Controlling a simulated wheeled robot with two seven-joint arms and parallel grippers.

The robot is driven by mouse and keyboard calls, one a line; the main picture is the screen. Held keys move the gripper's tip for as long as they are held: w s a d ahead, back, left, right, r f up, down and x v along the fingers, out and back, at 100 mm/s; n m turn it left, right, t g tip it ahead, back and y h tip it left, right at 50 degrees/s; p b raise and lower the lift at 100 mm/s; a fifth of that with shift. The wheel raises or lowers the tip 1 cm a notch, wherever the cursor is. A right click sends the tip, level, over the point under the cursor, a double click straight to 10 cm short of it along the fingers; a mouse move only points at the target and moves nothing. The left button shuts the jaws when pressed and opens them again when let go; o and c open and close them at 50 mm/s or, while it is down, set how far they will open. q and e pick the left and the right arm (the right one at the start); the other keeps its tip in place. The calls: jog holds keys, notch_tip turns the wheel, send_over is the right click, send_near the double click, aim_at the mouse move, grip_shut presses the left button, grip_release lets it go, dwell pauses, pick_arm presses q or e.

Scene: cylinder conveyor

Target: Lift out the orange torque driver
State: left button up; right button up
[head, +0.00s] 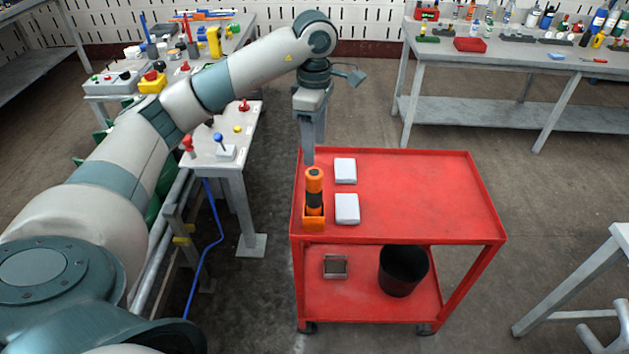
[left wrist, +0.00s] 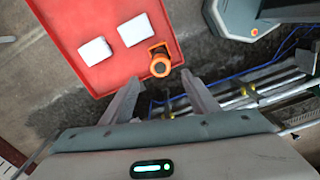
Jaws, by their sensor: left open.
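The orange torque driver (head: 314,187) has an orange top and a black middle band. It stands upright in an orange holder (head: 314,224) at the left edge of the red cart's top. My left gripper (head: 308,157) is above and behind the driver in the head view, fingers pointing down. In the left wrist view the driver (left wrist: 160,64) lies ahead of the two spread fingers (left wrist: 163,88), with nothing between them. The left gripper is open and apart from the driver. My right gripper is in neither view.
Two white boxes (head: 345,171) (head: 347,209) lie on the red cart (head: 430,190), right of the driver. The cart's right half is clear. A black bin (head: 403,271) and a small metal tray (head: 335,267) sit on its lower shelf. A control table (head: 226,150) stands at the left.

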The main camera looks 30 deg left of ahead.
pick_arm(q)
jog(key=p, duration=0.2)
send_over(315, 189)
jog(key=w+a, duration=0.1)
jog(key=w, duration=0.1)
jog(key=f, duration=0.5)
jog(key=shift+s+a+f, duration=0.1)
jog(key=shift+s+a, duration=0.05)
jog(key=shift+s, duration=0.05)
notch_tip(315, 189, down, 9)
jog(key=shift+r+p, duration=0.15)
jog(key=shift+p, duration=0.85)
jog(key=shift+f, duration=0.7)
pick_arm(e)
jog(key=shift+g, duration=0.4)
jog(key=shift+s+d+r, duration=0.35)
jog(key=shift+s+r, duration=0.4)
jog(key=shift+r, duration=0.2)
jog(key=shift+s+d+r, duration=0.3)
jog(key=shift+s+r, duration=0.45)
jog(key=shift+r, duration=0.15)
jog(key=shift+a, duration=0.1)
pick_arm(q)
grip_shut()
jog(key=c, duration=0.9)
grip_release()
jog(key=shift+r, duration=0.1)
jog(key=c, duration=0.3)
